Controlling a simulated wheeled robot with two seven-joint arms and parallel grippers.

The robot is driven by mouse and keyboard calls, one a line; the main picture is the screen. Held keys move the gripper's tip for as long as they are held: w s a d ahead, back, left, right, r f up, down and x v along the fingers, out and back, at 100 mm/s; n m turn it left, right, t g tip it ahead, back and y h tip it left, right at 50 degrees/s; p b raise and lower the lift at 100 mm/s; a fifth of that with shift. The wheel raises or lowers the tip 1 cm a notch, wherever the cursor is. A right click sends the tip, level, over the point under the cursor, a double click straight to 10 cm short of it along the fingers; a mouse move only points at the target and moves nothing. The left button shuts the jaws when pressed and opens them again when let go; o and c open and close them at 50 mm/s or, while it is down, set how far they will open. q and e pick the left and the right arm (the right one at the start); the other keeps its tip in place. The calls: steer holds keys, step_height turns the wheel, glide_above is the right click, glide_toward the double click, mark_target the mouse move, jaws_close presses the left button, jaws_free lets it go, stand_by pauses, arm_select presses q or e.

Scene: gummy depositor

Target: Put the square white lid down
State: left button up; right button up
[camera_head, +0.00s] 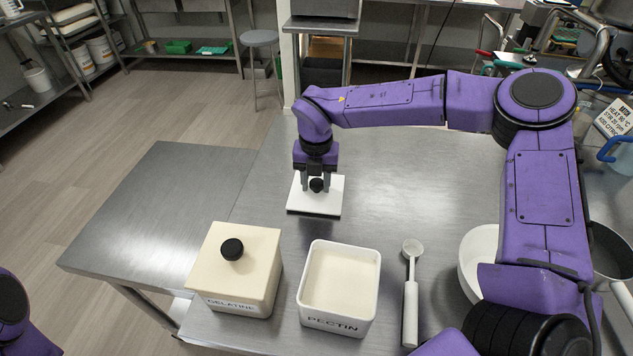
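The square white lid (333,205) with a black knob is at the middle of the steel table, lying flat and level. It is at or just above the table top; I cannot tell if it touches. My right gripper (316,186) points down over the lid, its fingers on either side of the knob, and appears shut on it. The open square white container labelled PECTIN (338,322) stands nearer, filled with pale powder. My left gripper is out of view; only a piece of my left arm shows at the lower left.
A cream GELATINE box (235,283) with its own black-knobbed lid stands left of the pectin container. A white-handled scoop (411,300) lies to its right. A white bowl (478,262) is partly hidden by my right arm. The table (400,180) around the lid is clear.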

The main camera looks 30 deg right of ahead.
mark_target(316, 181)
steer(key=shift+o, duration=0.8)
steer(key=shift+w+f, duration=0.1)
steer(key=shift+f, duration=0.05)
steer(key=shift+s, duration=0.2)
steer(key=shift+r, duration=0.45)
step_height(316, 181, up, 12)
steer(key=b, duration=0.1)
steer(key=shift+w+f, duration=0.1)
